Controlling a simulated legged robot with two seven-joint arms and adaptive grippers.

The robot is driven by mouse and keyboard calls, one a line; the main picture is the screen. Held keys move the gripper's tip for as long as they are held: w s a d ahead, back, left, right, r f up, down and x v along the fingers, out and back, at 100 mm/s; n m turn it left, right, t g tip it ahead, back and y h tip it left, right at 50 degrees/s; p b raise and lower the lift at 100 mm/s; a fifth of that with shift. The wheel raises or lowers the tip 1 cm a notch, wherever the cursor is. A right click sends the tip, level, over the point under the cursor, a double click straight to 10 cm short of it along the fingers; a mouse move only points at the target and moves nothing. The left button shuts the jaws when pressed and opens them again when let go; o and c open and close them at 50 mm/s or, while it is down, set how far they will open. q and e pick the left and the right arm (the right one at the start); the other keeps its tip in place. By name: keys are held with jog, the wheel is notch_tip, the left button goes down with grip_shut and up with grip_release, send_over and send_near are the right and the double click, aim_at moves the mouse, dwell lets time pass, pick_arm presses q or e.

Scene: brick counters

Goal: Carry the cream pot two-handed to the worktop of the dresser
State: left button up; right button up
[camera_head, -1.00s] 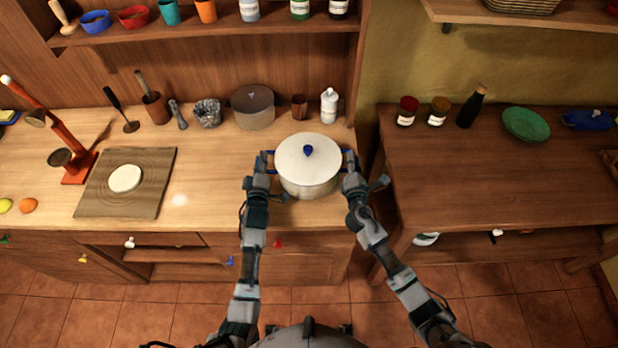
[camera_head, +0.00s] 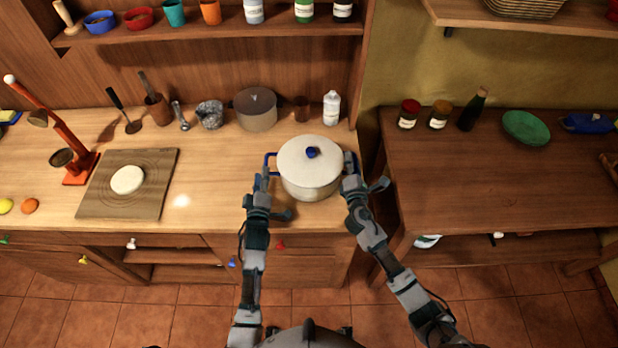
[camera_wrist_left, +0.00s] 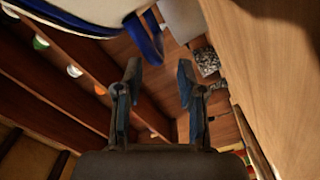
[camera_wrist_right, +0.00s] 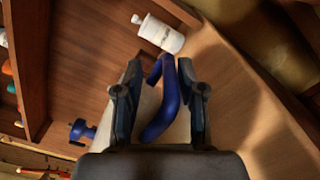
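The cream pot (camera_head: 310,178), with its lid and blue knob (camera_head: 312,152), stands upright on the right end of the dresser worktop (camera_head: 215,170). My left gripper (camera_head: 262,180) is open and empty, just in front of the pot's left blue handle (camera_head: 269,162). In the left wrist view that handle (camera_wrist_left: 145,40) lies beyond the fingertips, not between them. My right gripper (camera_head: 350,172) is at the pot's right side. In the right wrist view its fingers (camera_wrist_right: 160,65) stand apart with the right blue handle (camera_wrist_right: 168,100) between them. The knob also shows there (camera_wrist_right: 80,131).
A board with dough (camera_head: 128,182) lies to the left. A lower wooden table (camera_head: 480,180) stands to the right, across a gap.

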pick_arm(q)
jog(key=s, duration=0.5)
jog(key=shift+s+d, duration=0.2)
jog(key=shift+s, duration=0.15)
pick_arm(e)
jog(key=shift+d, duration=0.1)
pick_arm(q)
jog(key=shift+s+d, duration=0.2)
pick_arm(e)
jog(key=shift+s+d, duration=0.2)
pick_arm(q)
jog(key=shift+a, duration=0.3)
pick_arm(e)
jog(key=s, duration=0.7)
jog(key=s+a, duration=0.1)
jog(key=s, duration=0.3)
jog(key=shift+s, duration=0.2)
jog(key=shift+s+d, duration=0.1)
pick_arm(q)
jog(key=shift+d, duration=0.3)
pick_arm(e)
jog(key=shift+d+f, duration=0.1)
jog(key=shift+d, duration=0.1)
pick_arm(q)
jog(key=shift+d, duration=0.15)
pick_arm(e)
jog(key=shift+d, duration=0.15)
